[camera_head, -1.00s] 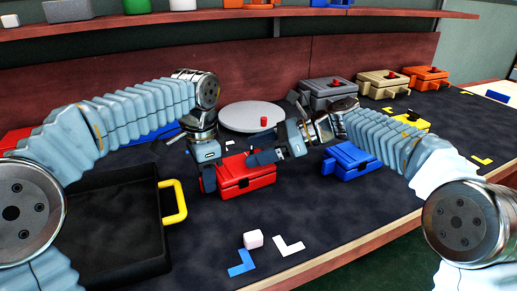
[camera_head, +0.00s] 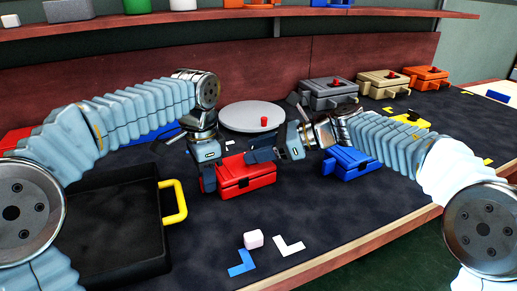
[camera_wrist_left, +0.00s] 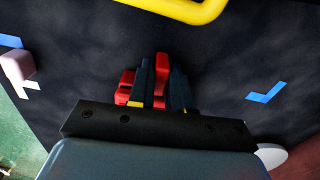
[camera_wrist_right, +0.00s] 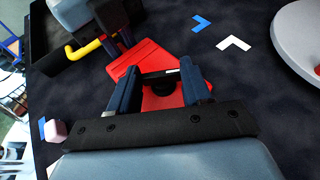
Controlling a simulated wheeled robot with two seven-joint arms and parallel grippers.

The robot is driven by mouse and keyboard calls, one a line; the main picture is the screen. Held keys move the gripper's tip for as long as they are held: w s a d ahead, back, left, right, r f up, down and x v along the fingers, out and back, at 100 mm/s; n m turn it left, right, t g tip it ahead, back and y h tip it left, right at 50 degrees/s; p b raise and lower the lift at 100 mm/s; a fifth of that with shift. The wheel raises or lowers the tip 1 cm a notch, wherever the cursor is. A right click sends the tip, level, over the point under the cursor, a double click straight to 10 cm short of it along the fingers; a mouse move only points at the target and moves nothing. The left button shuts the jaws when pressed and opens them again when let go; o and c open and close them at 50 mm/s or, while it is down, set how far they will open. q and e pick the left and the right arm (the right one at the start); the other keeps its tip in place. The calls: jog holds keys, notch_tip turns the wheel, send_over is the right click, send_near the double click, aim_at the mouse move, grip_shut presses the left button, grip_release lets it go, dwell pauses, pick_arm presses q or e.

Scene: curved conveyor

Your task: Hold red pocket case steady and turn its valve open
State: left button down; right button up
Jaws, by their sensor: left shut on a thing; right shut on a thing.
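The red pocket case (camera_head: 250,181) sits on the dark mat in the middle of the head view. My left gripper (camera_head: 208,180) is at its left side, and in the left wrist view its fingers (camera_wrist_left: 155,85) are shut on a red part of the case (camera_wrist_left: 161,75). My right gripper (camera_head: 258,157) reaches in from the right over the case top. In the right wrist view its fingers (camera_wrist_right: 160,85) stand either side of a dark bar and red part at the case, apparently the valve. The fingers hide much of the valve, so its turn angle cannot be told.
A blue case (camera_head: 350,165) stands close right of the red case, under my right arm. A black tray with a yellow handle (camera_head: 174,201) is at the left. A round grey disc (camera_head: 250,117) with a red knob lies behind. A pinkish cube (camera_head: 253,239) lies in front.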

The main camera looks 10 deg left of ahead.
jog(key=m+t, duration=0.3)
jog(key=s+m+t+h, duration=0.1)
jog(key=m+t, duration=0.2)
jog(key=shift+s+a+t, duration=0.1)
jog(key=shift+a+t, duration=0.05)
jog(key=shift+t, duration=0.25)
jog(key=m+t+h, duration=0.3)
jog(key=shift+s+a+m, duration=0.15)
jog(key=shift+a+m, duration=0.1)
jog(key=shift+m, duration=0.05)
jog(key=shift+f+m+t+h, duration=0.1)
jog(key=shift+m+t+h, duration=0.4)
jog(key=shift+d, duration=0.1)
jog(key=o, duration=1.1)
jog(key=shift+c, duration=0.2)
